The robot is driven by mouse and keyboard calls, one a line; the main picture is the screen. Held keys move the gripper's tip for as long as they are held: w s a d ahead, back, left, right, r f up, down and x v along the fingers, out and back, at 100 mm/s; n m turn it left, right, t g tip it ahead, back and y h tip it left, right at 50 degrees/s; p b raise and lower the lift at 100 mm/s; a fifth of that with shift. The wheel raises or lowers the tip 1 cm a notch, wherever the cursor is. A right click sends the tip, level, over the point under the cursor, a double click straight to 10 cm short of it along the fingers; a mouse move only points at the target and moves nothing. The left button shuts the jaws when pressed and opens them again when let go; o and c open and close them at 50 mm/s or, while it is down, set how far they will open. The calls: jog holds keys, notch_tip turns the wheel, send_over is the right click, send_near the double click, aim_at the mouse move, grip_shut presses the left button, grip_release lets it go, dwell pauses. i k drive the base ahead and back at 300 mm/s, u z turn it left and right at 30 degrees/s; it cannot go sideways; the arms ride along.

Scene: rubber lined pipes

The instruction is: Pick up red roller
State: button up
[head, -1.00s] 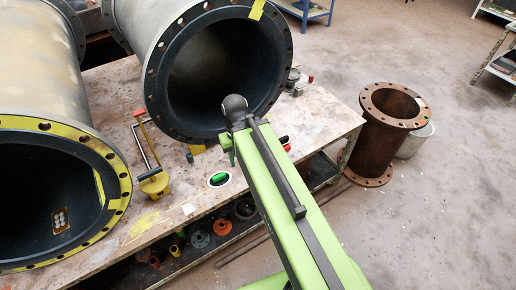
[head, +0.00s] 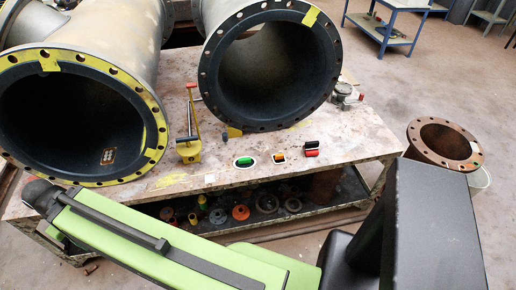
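A small red roller (head: 311,153) lies near the front edge of the table (head: 365,143), in front of the right-hand pipe. A black piece (head: 312,144) lies right behind it; I cannot tell whether they touch. My green arm crosses the bottom of the head view, with its dark joint at the far left, well away from the roller. My gripper is not visible.
Two large flanged pipes (head: 270,18) (head: 155,95) rest on the table. A green item (head: 244,162), an orange-and-black item (head: 279,158) and a yellow-based tool (head: 189,152) lie nearby. A rusty flanged pipe (head: 445,143) stands on the right. Open floor lies behind it.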

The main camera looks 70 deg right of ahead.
aim_at(311, 148)
jog(key=u, duration=0.8)
jog(key=k, duration=1.5)
jog(key=z, duration=1)
jog(key=i, duration=0.95)
